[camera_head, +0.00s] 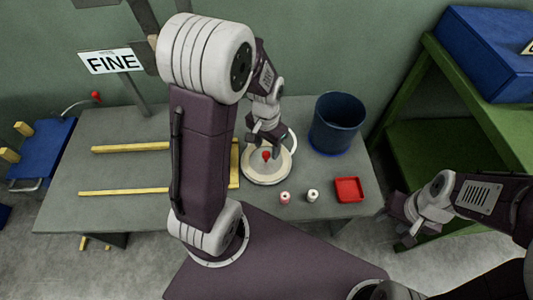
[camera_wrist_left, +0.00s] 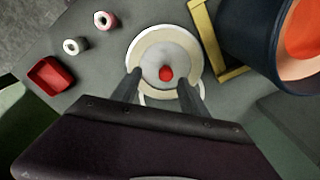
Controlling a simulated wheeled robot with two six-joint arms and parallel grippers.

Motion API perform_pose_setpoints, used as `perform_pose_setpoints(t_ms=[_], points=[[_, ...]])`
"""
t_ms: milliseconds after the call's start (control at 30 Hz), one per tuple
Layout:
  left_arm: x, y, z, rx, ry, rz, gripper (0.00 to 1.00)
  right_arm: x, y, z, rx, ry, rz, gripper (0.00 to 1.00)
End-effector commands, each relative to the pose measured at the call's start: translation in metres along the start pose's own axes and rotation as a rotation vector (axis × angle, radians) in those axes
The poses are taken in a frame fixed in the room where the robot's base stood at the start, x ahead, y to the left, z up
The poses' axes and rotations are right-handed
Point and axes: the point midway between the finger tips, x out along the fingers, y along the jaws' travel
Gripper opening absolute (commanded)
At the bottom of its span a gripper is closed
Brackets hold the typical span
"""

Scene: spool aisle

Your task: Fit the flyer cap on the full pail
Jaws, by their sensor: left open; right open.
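The flyer cap, a pale disc (camera_head: 266,168) with a red knob, lies flat on the grey table; the wrist view shows it too (camera_wrist_left: 165,50). My left gripper (camera_head: 266,135) is open above it. In the left wrist view its fingers (camera_wrist_left: 160,90) are spread, with the knob (camera_wrist_left: 166,73) beyond and between their tips, apparently untouched. A dark blue pail (camera_wrist_left: 245,35) with orange contents stands by a yellow frame in the left wrist view. My left arm hides it in the head view. My right gripper (camera_head: 402,228) is open and empty beyond the table's right edge.
Another blue pail (camera_head: 337,125), dark inside, stands behind and right of the cap. A pink spool (camera_head: 285,198), a white spool (camera_head: 313,195) and a red tray (camera_head: 348,190) lie in front. Yellow rails (camera_head: 130,148) lie left. A green shelf (camera_head: 440,150) stands right.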

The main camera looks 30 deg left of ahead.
Motion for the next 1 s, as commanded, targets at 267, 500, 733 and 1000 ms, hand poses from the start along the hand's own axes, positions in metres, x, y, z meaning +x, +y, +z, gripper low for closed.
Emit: perform_pose_setpoints(t_ms=[267,500,733,1000], points=[[-0.011,-0.019,-0.011,0.028,-0.033,0.006,0.52,-0.026,-0.001,-0.003,0.0,0.0,0.0,0.48],[0.013,-0.018,-0.01,0.028,-0.035,0.007,0.52,-0.012,0.0,-0.001,0.0,0.0,0.0,0.48],[0.031,-0.018,-0.011,0.028,-0.033,0.006,0.52,-0.006,0.0,-0.001,0.0,0.0,0.0,0.48],[0.073,-0.017,-0.013,0.029,-0.034,0.006,0.52,0.019,0.0,0.002,0.0,0.0,0.0,0.48]])
